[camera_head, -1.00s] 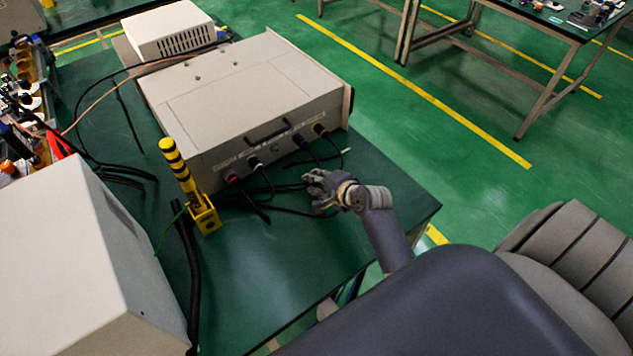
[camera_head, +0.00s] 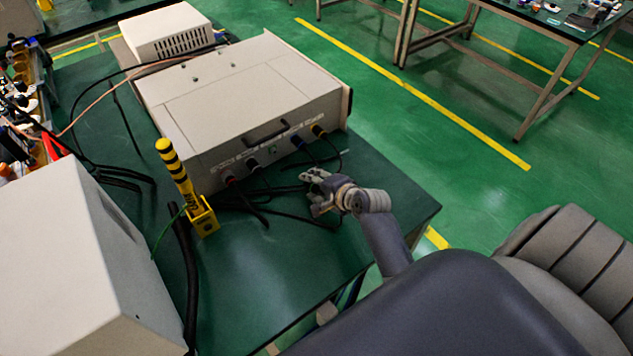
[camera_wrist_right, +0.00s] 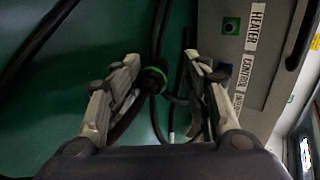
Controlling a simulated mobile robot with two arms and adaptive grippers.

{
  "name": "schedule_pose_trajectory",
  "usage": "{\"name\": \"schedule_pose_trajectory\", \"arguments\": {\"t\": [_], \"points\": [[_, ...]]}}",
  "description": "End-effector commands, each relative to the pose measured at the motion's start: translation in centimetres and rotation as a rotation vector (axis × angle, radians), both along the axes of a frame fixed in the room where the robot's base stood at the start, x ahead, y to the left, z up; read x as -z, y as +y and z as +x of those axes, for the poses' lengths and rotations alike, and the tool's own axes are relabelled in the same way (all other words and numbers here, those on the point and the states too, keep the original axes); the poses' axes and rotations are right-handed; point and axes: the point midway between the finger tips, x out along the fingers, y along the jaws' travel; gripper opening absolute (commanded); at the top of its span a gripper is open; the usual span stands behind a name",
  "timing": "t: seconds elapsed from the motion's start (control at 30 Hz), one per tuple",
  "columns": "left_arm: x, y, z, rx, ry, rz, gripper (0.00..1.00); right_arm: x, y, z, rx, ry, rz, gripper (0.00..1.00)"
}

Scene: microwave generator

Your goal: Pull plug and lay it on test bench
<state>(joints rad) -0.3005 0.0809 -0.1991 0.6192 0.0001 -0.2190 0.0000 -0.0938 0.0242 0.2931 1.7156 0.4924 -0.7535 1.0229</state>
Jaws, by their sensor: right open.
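My right gripper (camera_head: 314,191) is open, low over the green bench top in front of the grey unit's plug panel. In the right wrist view its two fingers (camera_wrist_right: 163,78) stand apart, with a dark plug with a green ring (camera_wrist_right: 156,100) and its black cable between them. The plug appears to lie on or just above the bench, apart from the panel; exact contact is hard to tell. In the head view this plug is not clearly seen by the gripper. The grey unit (camera_head: 250,85) has several cable plugs along its front. My left gripper is not in view.
The green test bench (camera_head: 270,260) is clear in front of my gripper. Loose black cables (camera_head: 262,205) lie by the panel. A yellow-black post (camera_head: 178,170) in a yellow holder and a large light box (camera_head: 70,260) stand at left. The bench's right edge is close.

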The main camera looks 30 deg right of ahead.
Motion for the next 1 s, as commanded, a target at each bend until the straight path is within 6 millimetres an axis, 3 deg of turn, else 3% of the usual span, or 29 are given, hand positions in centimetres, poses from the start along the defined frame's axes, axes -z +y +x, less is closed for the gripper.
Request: {"name": "schedule_pose_trajectory", "arguments": {"t": [0.27,0.73,1.0], "points": [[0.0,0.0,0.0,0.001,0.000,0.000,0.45,-1.1,-0.2,-1.9,0.001,0.002,0.000,0.45],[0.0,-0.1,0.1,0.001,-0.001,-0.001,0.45,-5.7,-0.7,-8.3,0.002,0.000,-0.001,0.45],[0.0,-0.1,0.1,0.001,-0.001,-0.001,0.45,-6.8,-0.7,-9.7,0.000,0.000,0.000,0.45]]}}
